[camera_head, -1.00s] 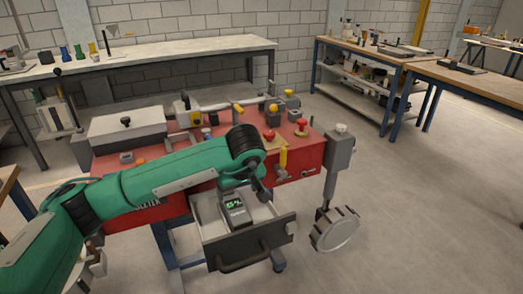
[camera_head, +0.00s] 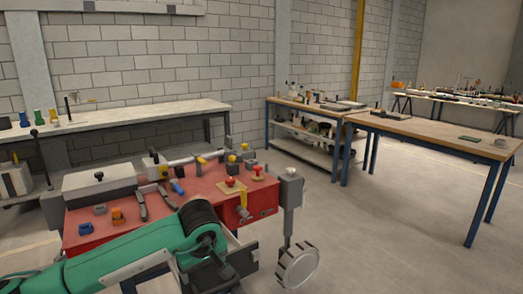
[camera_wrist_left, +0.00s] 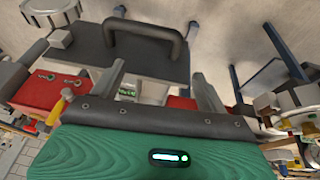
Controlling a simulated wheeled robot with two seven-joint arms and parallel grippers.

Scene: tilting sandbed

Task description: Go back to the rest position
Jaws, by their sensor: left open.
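My left arm, green, comes in from the lower left in the head view. My left gripper (camera_head: 222,262) is low in the picture, in front of the red sandbed bench (camera_head: 90,236), and partly cut off by dark parts. In the left wrist view its two grey fingers (camera_wrist_left: 160,82) stand apart with nothing clearly held between them. Beyond them is an open drawer with a dark front (camera_wrist_left: 140,55) and a bar handle (camera_wrist_left: 143,32). A device with a green display (camera_wrist_left: 127,90) shows partly behind the fingers. My right gripper is not seen.
On the bench stand a grey box (camera_head: 100,185), an orange block (camera_head: 118,216), a red knob (camera_head: 231,182) and a yellow-handled tool (camera_head: 243,200). A handwheel (camera_head: 297,266) hangs at its right end. A long white-topped table (camera_head: 130,118) and wooden tables (camera_head: 440,135) stand behind. Floor at right is clear.

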